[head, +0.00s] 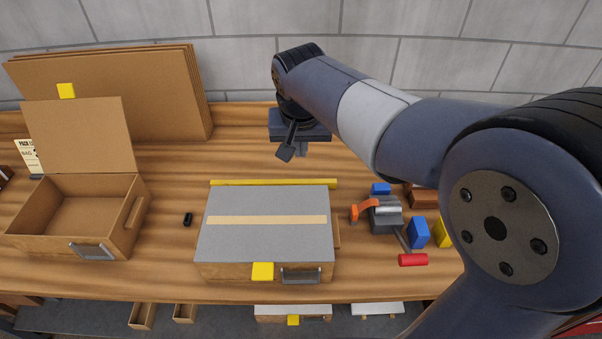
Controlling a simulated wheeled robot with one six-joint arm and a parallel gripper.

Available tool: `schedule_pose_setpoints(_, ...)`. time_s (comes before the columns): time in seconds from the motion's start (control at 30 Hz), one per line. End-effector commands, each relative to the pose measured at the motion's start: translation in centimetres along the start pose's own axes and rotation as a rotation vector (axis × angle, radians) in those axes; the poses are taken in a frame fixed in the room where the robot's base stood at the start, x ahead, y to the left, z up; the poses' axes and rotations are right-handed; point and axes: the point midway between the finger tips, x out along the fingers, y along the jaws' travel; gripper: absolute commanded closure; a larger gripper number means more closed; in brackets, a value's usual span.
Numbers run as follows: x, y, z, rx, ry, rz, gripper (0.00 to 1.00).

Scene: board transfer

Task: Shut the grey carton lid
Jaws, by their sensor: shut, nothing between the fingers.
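The grey carton lid (266,240) lies flat over the top of a brown carton (218,272) in the middle of the bench. A tan tape strip runs across the lid. A yellow tab (262,271) hangs at its front edge, beside a metal handle (300,275). My gripper (286,152) is above the bench behind the carton, apart from the lid. Its fingers are shut and hold nothing. From this view I cannot tell whether a thin gap is left under the lid.
An open brown carton (120,240) with its lid raised stands at the left. A small black item (188,219) lies between the cartons. A tape dispenser (383,215) with a red handle, blue blocks (418,232) and a yellow block (442,232) are at the right. Cardboard sheets (160,90) lean behind.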

Motion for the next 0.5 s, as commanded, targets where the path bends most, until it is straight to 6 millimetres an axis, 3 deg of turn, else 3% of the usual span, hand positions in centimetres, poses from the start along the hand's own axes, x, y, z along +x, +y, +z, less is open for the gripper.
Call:
schedule_pose_setpoints(0.17,-0.3,0.0,-0.1,0.000,0.000,0.000,1.00)
schedule_pose_setpoints(0.5,-2.8,0.0,-0.9,0.000,0.000,0.000,1.00)
